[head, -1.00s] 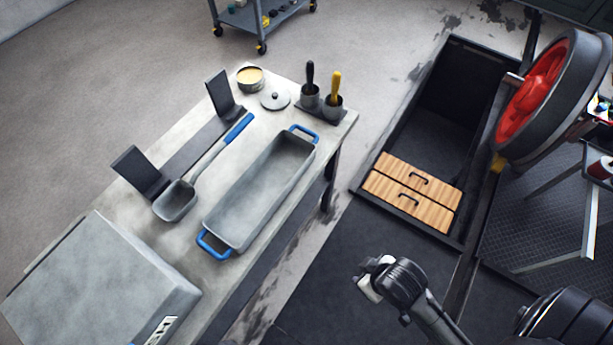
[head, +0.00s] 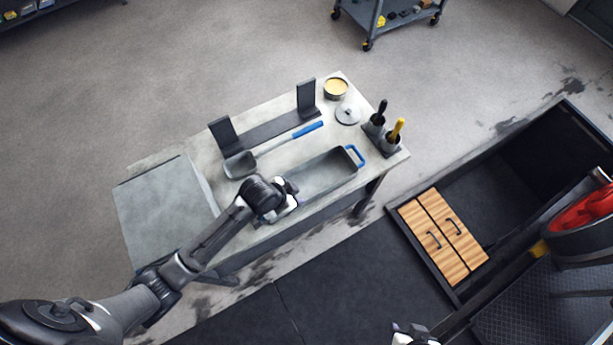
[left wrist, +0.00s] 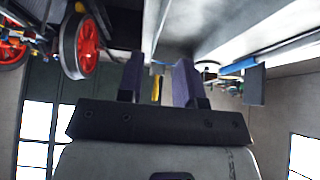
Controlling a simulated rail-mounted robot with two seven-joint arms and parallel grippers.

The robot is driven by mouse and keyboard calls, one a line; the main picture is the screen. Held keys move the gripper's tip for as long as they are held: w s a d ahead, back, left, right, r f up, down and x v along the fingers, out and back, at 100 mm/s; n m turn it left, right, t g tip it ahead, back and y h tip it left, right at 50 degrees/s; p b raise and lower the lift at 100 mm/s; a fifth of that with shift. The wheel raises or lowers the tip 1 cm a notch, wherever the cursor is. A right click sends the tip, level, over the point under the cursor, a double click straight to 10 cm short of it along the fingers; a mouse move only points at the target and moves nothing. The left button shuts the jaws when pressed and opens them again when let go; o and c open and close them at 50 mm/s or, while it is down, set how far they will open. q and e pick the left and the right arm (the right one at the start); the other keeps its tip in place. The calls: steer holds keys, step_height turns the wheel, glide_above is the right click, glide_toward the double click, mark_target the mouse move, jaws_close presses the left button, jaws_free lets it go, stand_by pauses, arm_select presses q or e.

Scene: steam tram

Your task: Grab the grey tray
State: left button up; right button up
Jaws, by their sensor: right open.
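The grey tray (head: 325,174) is a long, deep pan with blue handles, lying on the light worktable. Its far blue handle (head: 358,156) shows clear. My left gripper (head: 290,194) is over the tray's near end in the head view and hides the near handle. I cannot tell whether it touches the tray. My right gripper (head: 408,335) is at the bottom edge of the head view, away from the table, and only partly shows.
A grey scoop with blue handle (head: 306,130) lies beside the tray, near a black rack (head: 222,137). A grey box (head: 165,205) stands at the table's left end. A tin (head: 335,88), lid (head: 347,114) and tool holder (head: 381,139) stand at the far end.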

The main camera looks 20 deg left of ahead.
mark_target(315, 200)
arm_select(q)
steer(key=shift+w, duration=0.45)
steer(key=b+x, duration=0.1)
steer(key=x, duration=1.2)
steer(key=shift+w+d+b, duration=0.1)
steer(key=shift+w+b, duration=0.05)
steer(key=shift+b, duration=0.2)
jaws_close()
steer(key=shift+r, duration=0.1)
